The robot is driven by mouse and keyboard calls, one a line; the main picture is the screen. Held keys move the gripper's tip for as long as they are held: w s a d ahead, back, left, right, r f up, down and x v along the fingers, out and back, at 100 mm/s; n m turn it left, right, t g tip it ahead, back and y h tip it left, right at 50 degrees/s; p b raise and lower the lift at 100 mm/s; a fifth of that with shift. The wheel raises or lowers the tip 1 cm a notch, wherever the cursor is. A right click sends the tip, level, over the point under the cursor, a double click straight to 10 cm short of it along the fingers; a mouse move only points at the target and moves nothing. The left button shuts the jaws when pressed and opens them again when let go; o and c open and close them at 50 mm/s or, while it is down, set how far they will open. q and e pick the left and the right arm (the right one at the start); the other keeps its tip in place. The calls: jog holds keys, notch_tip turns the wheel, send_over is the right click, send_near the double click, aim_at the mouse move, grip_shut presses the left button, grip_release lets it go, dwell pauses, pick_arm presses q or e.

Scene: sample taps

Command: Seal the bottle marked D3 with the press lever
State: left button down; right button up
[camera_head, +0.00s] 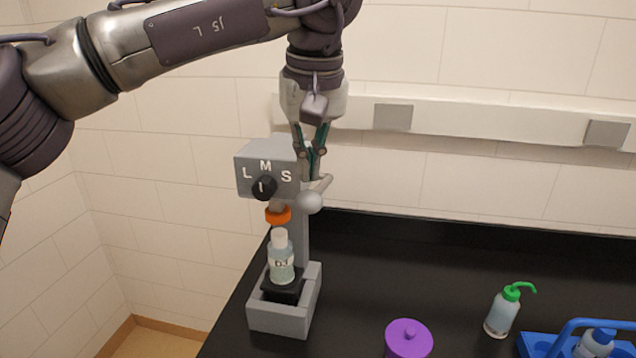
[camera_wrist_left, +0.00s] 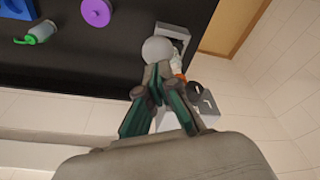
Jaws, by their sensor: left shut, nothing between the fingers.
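The bottle marked D3 (camera_head: 281,262) is clear with a pale cap and stands upright on the black block in the grey base of the press (camera_head: 280,318). An orange press head (camera_head: 278,215) hangs just above its cap. The press box carries the letters L, M and S and a black knob (camera_head: 264,187). The lever's grey ball (camera_head: 309,202) is at the right of the press; it also shows in the left wrist view (camera_wrist_left: 157,50). My left gripper (camera_head: 315,175) is shut and empty, pointing down just above the lever; contact is unclear. My right gripper is out of view.
A purple lidded container (camera_head: 408,338) stands on the black bench (camera_head: 420,265). A wash bottle with a green top (camera_head: 503,310) and a blue carrier (camera_head: 540,345) holding a bottle are at right. A wall rail (camera_head: 480,122) runs behind.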

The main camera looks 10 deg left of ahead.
aim_at(308, 191)
pick_arm(q)
jog(key=shift+f+b, duration=0.6)
jog(key=shift+f, duration=0.6)
jog(key=shift+s+f+b, duration=0.1)
jog(key=shift+f+b, duration=0.35)
jog(key=shift+f, duration=0.25)
notch_tip(308, 191, down, 8)
jog(key=b, duration=0.4)
jog(key=shift+r, duration=0.2)
notch_tip(308, 191, up, 16)
jog(key=p, duration=1.4)
jog(key=shift+r, duration=0.1)
